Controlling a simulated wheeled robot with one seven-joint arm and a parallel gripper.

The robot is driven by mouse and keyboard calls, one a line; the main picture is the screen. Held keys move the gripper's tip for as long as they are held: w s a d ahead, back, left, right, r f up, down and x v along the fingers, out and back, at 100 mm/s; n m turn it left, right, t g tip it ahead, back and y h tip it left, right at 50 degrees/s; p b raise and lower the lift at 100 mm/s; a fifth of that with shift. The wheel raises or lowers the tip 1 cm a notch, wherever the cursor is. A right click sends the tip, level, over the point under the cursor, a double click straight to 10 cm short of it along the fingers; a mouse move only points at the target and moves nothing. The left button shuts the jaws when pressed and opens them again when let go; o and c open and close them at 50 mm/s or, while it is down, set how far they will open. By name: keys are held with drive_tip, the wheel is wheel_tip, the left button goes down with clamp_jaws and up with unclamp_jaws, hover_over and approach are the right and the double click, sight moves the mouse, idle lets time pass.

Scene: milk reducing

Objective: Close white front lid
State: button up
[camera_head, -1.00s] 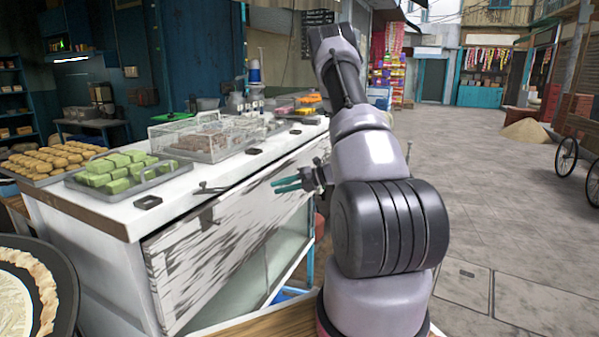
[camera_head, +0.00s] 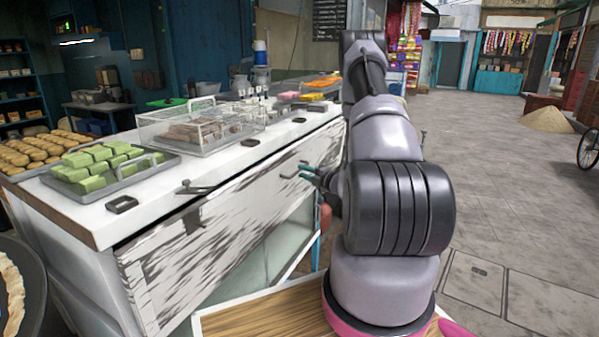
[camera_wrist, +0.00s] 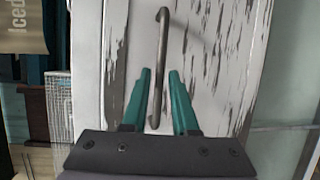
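The white front lid (camera_head: 225,240) is a panel with worn, dark-streaked paint on the counter's front. It slants outward, and an open greenish space shows below its lower edge. In the wrist view the lid (camera_wrist: 215,60) fills much of the picture, with a thin metal handle (camera_wrist: 160,50) on it. My gripper (camera_wrist: 160,72) is open, its teal fingers either side of the handle in the picture. I cannot tell whether they touch it. In the head view my gripper (camera_head: 312,174) is at the lid's far right end, partly hidden by my arm.
The white counter top (camera_head: 155,205) carries a tray of green blocks (camera_head: 100,165), a clear display case (camera_head: 200,128) and small dark items. A wooden surface (camera_head: 265,318) lies low in front of the lid. Open paving (camera_head: 490,180) lies to the right.

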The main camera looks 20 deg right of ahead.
drive_tip(key=shift+x, duration=1.45)
clamp_jaws()
idle(0.3)
